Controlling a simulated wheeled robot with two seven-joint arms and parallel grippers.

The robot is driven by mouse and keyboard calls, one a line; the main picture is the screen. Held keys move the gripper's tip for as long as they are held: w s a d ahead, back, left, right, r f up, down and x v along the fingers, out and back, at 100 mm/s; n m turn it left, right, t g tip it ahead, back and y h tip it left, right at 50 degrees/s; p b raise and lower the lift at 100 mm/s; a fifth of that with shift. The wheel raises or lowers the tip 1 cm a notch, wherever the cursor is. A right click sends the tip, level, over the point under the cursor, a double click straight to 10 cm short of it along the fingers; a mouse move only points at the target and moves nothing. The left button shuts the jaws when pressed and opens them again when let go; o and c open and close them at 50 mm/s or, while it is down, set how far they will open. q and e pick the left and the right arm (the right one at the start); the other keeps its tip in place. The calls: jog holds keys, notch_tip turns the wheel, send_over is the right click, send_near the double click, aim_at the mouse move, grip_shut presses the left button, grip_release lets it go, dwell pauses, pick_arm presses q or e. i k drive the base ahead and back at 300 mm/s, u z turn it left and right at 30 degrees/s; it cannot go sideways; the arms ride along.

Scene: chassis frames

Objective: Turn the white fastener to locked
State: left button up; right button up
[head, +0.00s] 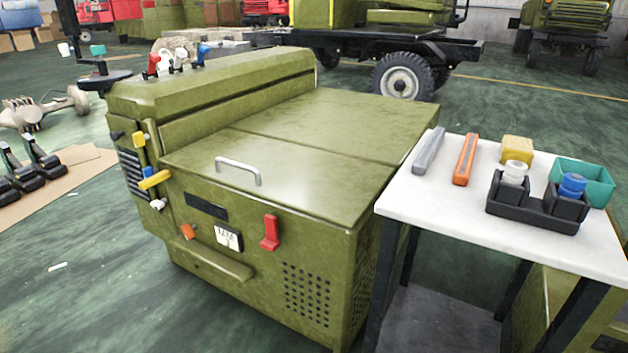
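A small white fastener-like piece (157,204) sits low on the left end of the green chassis cabinet (290,210), below a yellow lever (155,180). It is too small to tell whether it is locked. A white-tipped lever (181,57) stands on the cabinet's top ridge, between a red lever (153,64) and a blue lever (202,54). Which white piece is the task's fastener I cannot tell for certain. Neither of my grippers is in view.
A white table (470,222) at right holds a black holder (530,217), a teal bin (597,185), a yellow block (517,150) and two bars. A red handle (270,232) is on the cabinet's front.

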aim_at(156, 204)
jog(key=u, duration=0.35)
jog(key=k, duration=1.05)
jog(key=u, duration=1.8)
jog(key=i, duration=1.7)
jog(key=z, duration=0.75)
jog(key=i, duration=0.95)
jog(key=z, duration=0.65)
jog(key=i, duration=0.65)
jog(key=z, duration=0.1)
